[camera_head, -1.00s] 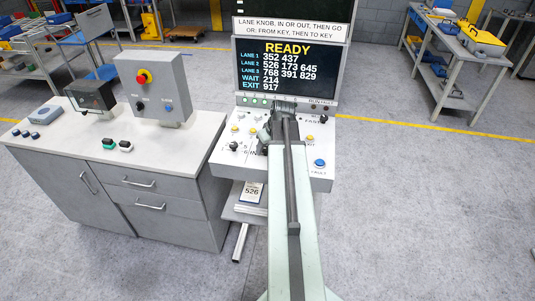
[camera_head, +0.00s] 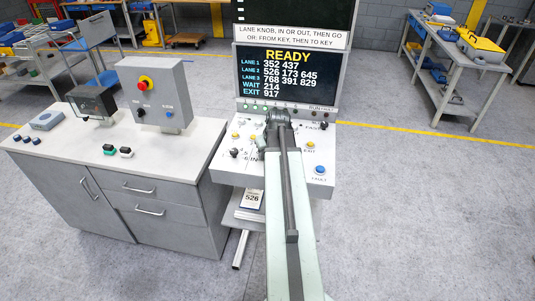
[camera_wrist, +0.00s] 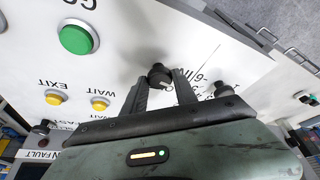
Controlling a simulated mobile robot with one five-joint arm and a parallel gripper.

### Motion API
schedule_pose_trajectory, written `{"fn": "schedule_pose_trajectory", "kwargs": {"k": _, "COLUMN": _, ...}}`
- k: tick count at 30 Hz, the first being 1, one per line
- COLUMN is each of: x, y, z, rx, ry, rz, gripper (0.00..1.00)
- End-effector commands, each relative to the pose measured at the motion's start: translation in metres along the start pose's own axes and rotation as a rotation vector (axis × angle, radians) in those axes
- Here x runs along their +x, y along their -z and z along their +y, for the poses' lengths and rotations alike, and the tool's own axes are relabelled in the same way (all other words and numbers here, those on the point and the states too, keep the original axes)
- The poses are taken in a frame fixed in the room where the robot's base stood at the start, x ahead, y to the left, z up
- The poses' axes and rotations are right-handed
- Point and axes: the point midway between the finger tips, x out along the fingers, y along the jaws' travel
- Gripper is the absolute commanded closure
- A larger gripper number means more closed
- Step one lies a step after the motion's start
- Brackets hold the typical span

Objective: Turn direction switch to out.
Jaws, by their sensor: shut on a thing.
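A small black knob (camera_wrist: 160,76) on the white panel stands between my fingertips in the wrist view, with lettering that reads IN beside it. My gripper (camera_wrist: 158,90) is shut on this knob. Which way the knob points is too small to tell. In the head view my gripper (camera_head: 263,145) is over the left middle of the sloped control panel (camera_head: 290,175) and hides the knob. The screen (camera_head: 290,75) above the panel reads READY, with lane numbers below. A sign (camera_head: 291,37) over it mentions a lane knob, in or out.
Another black knob (camera_wrist: 222,88) sits close to my right finger in the wrist view. A large green button (camera_wrist: 78,39) and yellow buttons (camera_wrist: 99,103) lie to the left. A blue button (camera_head: 319,170) is at the panel's right. A grey cabinet (camera_head: 130,200) stands left of the panel.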

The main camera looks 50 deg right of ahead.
Motion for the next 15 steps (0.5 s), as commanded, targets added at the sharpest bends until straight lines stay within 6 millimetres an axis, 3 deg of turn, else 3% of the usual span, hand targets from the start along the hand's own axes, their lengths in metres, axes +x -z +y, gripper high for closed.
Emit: {"fn": "schedule_pose_trajectory", "kwargs": {"k": 15, "x": 0.0005, "y": 0.0012, "z": -0.0043, "rx": 0.437, "ry": -0.182, "rz": 0.0, "gripper": 1.0}}
